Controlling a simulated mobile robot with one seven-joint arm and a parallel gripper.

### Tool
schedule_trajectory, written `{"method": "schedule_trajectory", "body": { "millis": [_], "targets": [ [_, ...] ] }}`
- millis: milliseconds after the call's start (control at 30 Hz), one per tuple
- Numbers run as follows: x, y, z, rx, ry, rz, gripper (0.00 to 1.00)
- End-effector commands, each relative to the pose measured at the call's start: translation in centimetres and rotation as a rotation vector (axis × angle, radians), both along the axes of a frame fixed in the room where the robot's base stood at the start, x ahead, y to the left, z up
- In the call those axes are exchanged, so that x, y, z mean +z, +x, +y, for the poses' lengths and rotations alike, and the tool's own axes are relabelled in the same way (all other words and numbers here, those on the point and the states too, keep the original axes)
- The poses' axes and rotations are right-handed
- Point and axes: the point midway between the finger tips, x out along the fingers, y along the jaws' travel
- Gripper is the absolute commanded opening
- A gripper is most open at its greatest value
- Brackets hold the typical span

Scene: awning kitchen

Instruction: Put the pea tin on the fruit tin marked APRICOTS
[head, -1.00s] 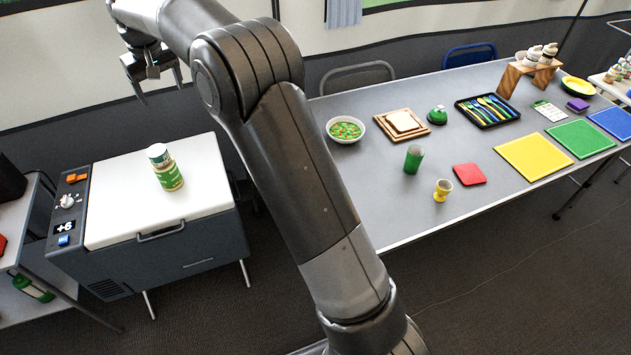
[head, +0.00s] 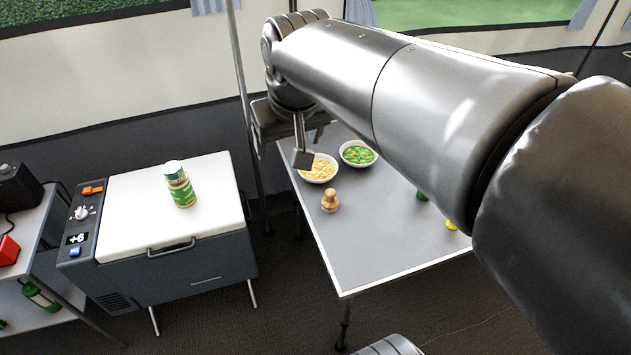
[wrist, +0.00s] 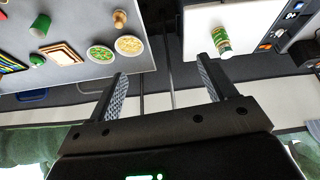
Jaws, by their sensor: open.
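Green-and-white tins stand on the white lid of the cool box. They look like a short pale-topped tin (head: 174,171) resting on a taller green-labelled tin (head: 182,193), slightly offset. Which is the pea tin and which is marked APRICOTS I cannot read. In the wrist view the green-labelled tin (wrist: 222,43) shows near the right finger, beyond and apart from it. My gripper (head: 280,150) is open and empty, right of the cool box near the table's left end. Its two fingers also show spread in the wrist view (wrist: 162,72).
The cool box (head: 120,215) has free lid around the tins. On the grey table (head: 375,235) are a bowl of yellow food (head: 320,169), a bowl of green food (head: 358,153) and a wooden piece (head: 330,200). A pole (head: 240,90) rises between cool box and table.

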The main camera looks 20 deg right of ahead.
Motion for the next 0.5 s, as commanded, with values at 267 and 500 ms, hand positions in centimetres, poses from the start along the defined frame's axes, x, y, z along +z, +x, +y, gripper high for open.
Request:
{"method": "schedule_trajectory", "body": {
  "millis": [267, 500],
  "targets": [
    [-4.3, -8.6, -2.6, -0.073, 0.027, -0.055, 0.77],
    [-6.4, -11.3, -3.2, -0.096, 0.038, -0.073, 0.77]
  ]
}}
